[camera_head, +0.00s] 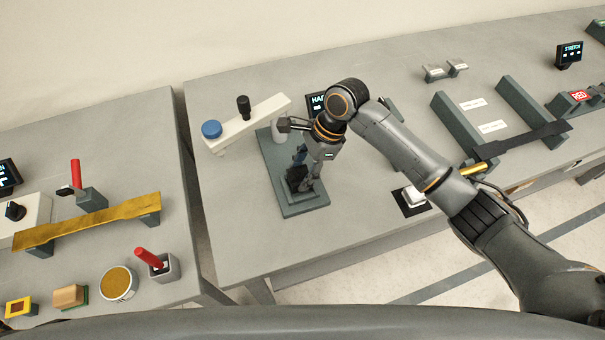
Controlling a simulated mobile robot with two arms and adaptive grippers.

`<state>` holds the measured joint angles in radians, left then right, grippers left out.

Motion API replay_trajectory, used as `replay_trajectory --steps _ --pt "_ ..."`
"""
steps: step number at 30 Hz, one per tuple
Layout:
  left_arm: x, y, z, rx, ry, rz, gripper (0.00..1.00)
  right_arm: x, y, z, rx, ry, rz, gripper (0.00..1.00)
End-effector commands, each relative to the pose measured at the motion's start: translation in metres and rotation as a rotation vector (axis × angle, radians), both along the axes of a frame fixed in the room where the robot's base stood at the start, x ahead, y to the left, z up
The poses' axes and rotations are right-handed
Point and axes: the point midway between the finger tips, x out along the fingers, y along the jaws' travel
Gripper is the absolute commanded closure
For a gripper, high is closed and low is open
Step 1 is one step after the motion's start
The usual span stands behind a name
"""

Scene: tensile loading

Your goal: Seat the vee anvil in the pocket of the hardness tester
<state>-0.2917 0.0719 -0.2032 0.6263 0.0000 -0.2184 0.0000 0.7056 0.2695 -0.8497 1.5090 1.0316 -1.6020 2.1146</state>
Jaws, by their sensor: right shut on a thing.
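The hardness tester (245,122) stands on the middle bench, with a cream beam, a blue knob, a black knob and a green-grey base plate (305,205). My right gripper (300,180) points down over the front of this base plate. By its closed look it is shut on a small dark piece, likely the vee anvil, mostly hidden by the fingers. The pocket is hidden behind the gripper, so I cannot tell whether the piece is in it. My left gripper is not in view.
A display (316,102) stands behind my right wrist. A white button box (413,197) is right of the tester. A dark bar (520,140) lies across two grey rails. Bare bench lies left of the base plate.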

Motion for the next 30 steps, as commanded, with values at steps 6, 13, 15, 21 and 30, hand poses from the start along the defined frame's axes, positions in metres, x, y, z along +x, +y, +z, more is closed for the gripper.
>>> replay_trajectory --steps 6,13,15,21,30 --pt "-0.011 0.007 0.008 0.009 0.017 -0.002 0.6 -0.001 0.0 -0.019 0.001 0.0 0.0 1.0" --pt "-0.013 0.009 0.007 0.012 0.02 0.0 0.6 -0.001 0.0 -0.02 0.002 0.0 0.001 1.0" --pt "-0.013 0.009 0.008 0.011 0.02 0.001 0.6 -0.001 0.0 -0.021 0.002 0.001 0.0 1.0" --pt "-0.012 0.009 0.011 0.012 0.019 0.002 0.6 -0.002 0.0 -0.027 0.0 0.002 0.002 1.0" --pt "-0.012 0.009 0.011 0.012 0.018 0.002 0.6 -0.004 -0.002 -0.035 -0.008 0.007 0.001 0.31"
